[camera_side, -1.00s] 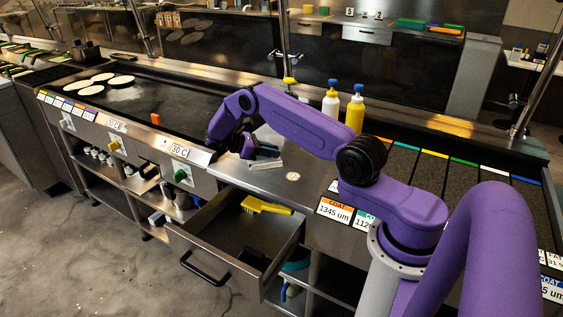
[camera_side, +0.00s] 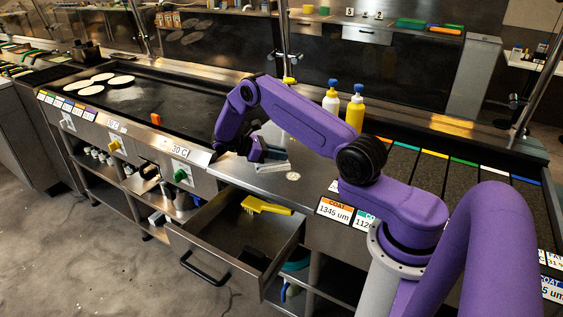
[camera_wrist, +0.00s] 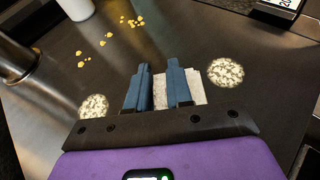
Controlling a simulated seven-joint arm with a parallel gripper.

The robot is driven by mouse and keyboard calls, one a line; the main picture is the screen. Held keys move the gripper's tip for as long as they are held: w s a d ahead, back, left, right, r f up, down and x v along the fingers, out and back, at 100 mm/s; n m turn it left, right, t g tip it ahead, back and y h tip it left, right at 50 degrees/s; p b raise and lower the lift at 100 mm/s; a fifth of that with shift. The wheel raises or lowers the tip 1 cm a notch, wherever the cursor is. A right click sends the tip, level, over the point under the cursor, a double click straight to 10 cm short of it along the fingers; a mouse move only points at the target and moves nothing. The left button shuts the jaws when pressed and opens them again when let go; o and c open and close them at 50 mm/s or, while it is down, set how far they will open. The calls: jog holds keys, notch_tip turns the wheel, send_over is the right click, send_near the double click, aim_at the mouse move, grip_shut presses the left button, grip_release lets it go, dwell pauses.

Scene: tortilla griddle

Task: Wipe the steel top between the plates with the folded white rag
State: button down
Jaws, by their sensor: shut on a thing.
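My gripper (camera_side: 265,153) is over the steel top (camera_side: 318,172), between the dark griddle on the left and the dark panels on the right. Its blue fingers (camera_wrist: 159,90) are shut on the folded white rag (camera_wrist: 194,84). The rag shows between the fingers and out to their right in the wrist view, and as a pale strip (camera_side: 275,167) in the side view. It looks low at the steel; I cannot tell whether it is pressed flat. Two round, pale speckled patches, one right (camera_wrist: 225,72) and one left (camera_wrist: 93,107), lie on the steel beside the fingers.
Yellow crumbs (camera_wrist: 108,41) are scattered ahead on the steel. An open drawer (camera_side: 222,249) with a yellow brush (camera_side: 265,206) juts out below the front edge. Pale discs (camera_side: 121,80) lie on the griddle (camera_side: 185,105).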

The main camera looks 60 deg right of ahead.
jog(key=shift+s+f, duration=0.1)
jog(key=shift+s, duration=0.45)
jog(key=shift+s+r, duration=0.2)
jog(key=shift+s, duration=2.25)
jog(key=shift+s+f, duration=0.15)
jog(key=shift+s, duration=0.55)
jog(key=shift+d, duration=0.1)
jog(key=shift+d, duration=2.4)
